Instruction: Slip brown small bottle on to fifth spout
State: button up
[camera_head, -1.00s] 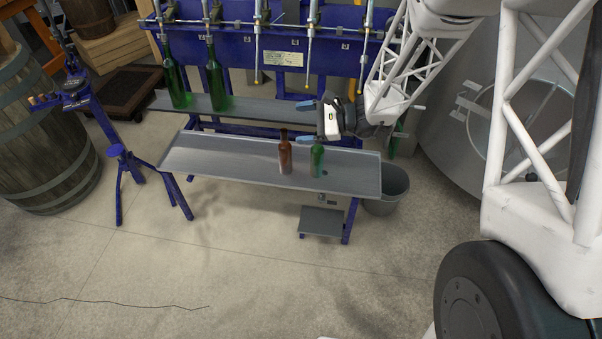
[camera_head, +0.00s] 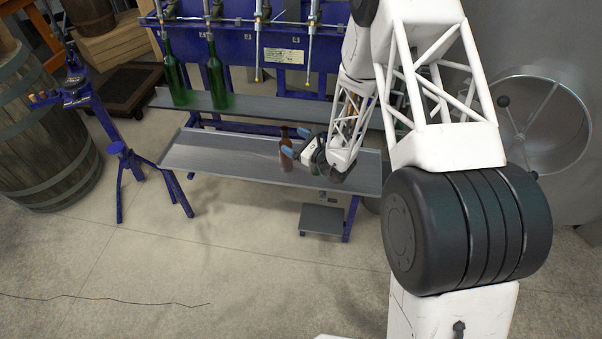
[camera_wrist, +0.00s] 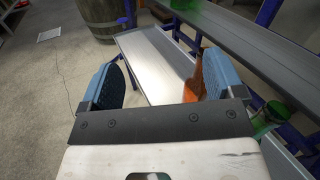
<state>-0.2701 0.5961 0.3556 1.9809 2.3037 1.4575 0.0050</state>
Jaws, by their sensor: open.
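The brown small bottle (camera_head: 286,157) stands upright on the front grey shelf. My gripper (camera_head: 297,142) is open and low over the shelf, right beside the bottle. In the wrist view the bottle (camera_wrist: 194,84) shows as an orange-brown shape at the inner side of the right finger, which partly covers it; I cannot tell if they touch. The space between the fingers is otherwise empty. Spouts hang in a row from the blue filling rack (camera_head: 285,78). The third (camera_head: 258,60) and fourth (camera_head: 309,50) hang free. My arm hides the fifth spout's lower part.
Two tall green bottles (camera_head: 175,82) (camera_head: 216,76) stand under the first two spouts, on the rear shelf (camera_head: 255,105). The left part of the front shelf (camera_head: 205,155) is clear. A blue stand (camera_head: 118,150) and a barrel (camera_head: 40,130) are at left.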

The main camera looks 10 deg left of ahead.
notch_tip(320, 180, down, 19)
jog(key=w+d+m+t+h, duration=0.1)
jog(key=w+m+t+h, duration=0.1)
jog(key=m+t+h, duration=0.3)
jog(key=shift+d+m+t, duration=0.3)
jog(key=shift+d+m, duration=0.1)
jog(key=shift+m, duration=0.4)
jog(key=shift+w+a+r, duration=0.1)
jog(key=shift+w+a, duration=0.05)
jog(key=shift+w, duration=0.1)
jog(key=x, duration=0.9)
jog(key=shift+w+a, duration=0.25)
jog(key=shift+w, duration=0.05)
jog(key=shift+w+a, duration=0.3)
jog(key=shift+w, duration=0.1)
jog(key=shift+w+a, duration=0.15)
jog(key=shift+w+a, duration=0.2)
jog(key=shift+w, duration=0.1)
jog(key=shift+w+a, duration=0.2)
dwell(0.3)
